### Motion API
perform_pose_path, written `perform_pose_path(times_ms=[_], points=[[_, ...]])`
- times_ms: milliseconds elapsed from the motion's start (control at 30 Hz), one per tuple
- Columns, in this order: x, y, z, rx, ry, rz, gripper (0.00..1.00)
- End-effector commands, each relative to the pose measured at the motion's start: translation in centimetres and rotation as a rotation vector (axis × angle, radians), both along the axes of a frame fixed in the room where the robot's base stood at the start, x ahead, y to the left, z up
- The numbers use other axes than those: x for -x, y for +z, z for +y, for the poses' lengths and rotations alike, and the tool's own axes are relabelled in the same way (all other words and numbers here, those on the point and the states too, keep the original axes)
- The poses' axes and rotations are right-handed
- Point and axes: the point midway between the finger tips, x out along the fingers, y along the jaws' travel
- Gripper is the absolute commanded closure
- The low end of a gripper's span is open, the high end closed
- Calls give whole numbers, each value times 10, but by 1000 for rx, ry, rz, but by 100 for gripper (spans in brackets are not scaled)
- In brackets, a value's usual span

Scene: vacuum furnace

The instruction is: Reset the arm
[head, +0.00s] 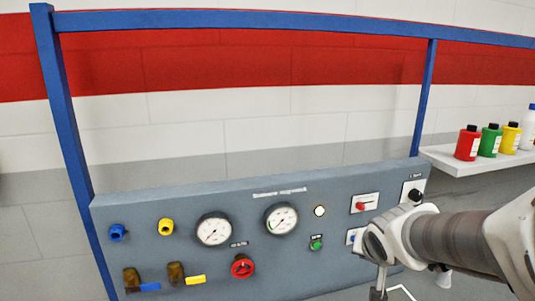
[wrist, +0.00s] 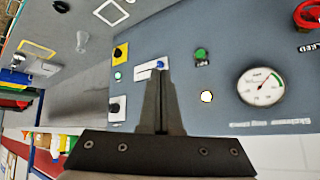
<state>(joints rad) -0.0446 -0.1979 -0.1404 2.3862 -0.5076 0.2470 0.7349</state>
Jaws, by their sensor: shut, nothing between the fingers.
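My gripper (head: 378,290) hangs in front of the lower right part of the grey control panel (head: 200,195) in the head view. In the wrist view my gripper (wrist: 161,76) has its two dark fingers together, with nothing between them. Its tips overlap the white plate with a blue switch (wrist: 154,66) in that view; I cannot tell whether they touch it. My white and grey arm reaches in from the right and hides part of the panel's right side.
The panel carries two gauges (head: 213,229), a red valve knob (head: 242,266), a green button (head: 317,244) and a red switch (head: 362,203). A blue frame (head: 63,130) surrounds it. Bottles (head: 468,143) stand on a white shelf (head: 445,158) at the right. Open space shows above the panel.

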Motion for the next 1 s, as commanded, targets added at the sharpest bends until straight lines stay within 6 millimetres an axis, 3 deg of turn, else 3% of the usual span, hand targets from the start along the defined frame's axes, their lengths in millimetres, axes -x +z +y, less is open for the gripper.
perform_pose_path(times_ms=[33, 200, 400, 500, 700, 1000], points=[[16, 11, 2, 14, 10, 13, 100], [74, 29, 16, 49, 86, 104, 100], [138, 37, 43, 60, 233, 199, 100], [160, 38, 55, 58, 298, 229, 100], [179, 38, 65, 56, 360, 255, 100], [179, 38, 66, 56, 362, 257, 100]])
